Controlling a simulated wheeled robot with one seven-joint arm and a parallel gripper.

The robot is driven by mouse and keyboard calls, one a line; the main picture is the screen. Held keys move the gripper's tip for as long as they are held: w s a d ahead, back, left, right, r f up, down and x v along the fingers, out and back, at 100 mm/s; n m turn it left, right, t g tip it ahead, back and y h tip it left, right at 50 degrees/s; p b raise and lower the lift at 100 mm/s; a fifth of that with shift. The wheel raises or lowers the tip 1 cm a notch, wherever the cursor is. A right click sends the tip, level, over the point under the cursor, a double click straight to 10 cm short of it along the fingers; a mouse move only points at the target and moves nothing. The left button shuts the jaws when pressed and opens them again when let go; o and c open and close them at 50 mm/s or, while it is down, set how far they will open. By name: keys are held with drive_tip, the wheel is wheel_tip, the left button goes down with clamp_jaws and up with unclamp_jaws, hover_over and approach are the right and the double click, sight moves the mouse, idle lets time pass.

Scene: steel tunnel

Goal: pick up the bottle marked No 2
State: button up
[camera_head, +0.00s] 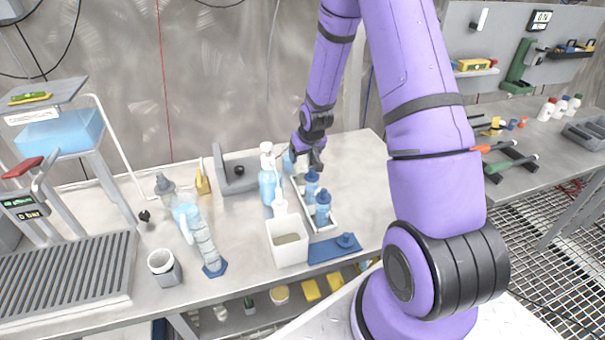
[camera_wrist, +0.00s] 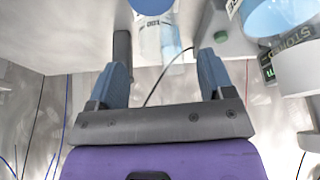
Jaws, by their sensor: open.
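My gripper (camera_head: 312,152) is open above the back of a narrow white tray (camera_head: 326,226) on the steel bench. Two blue-capped bottles stand in the tray, one in the middle (camera_head: 312,186) and one at the front (camera_head: 322,208). A third small bluish bottle (camera_head: 288,161) shows at the back, beside the gripper and partly hidden. In the wrist view, the open fingers (camera_wrist: 164,50) have a clear bottle with a blue cap (camera_wrist: 152,5) ahead of and between their tips. Its label is upside down and cut off. I cannot read which bottle is No 2.
A white-topped wash bottle (camera_head: 268,180) and a white open box (camera_head: 288,240) stand left of the tray. A grey stand (camera_head: 236,172) is behind them. The bench right of the tray is clear.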

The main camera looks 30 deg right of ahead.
sight(302, 160)
drive_tip(key=shift+x, duration=2.6)
drive_tip(key=shift+w+d+r, duration=0.1)
drive_tip(key=shift+w+d, duration=0.05)
drive_tip(key=shift+w, duration=0.05)
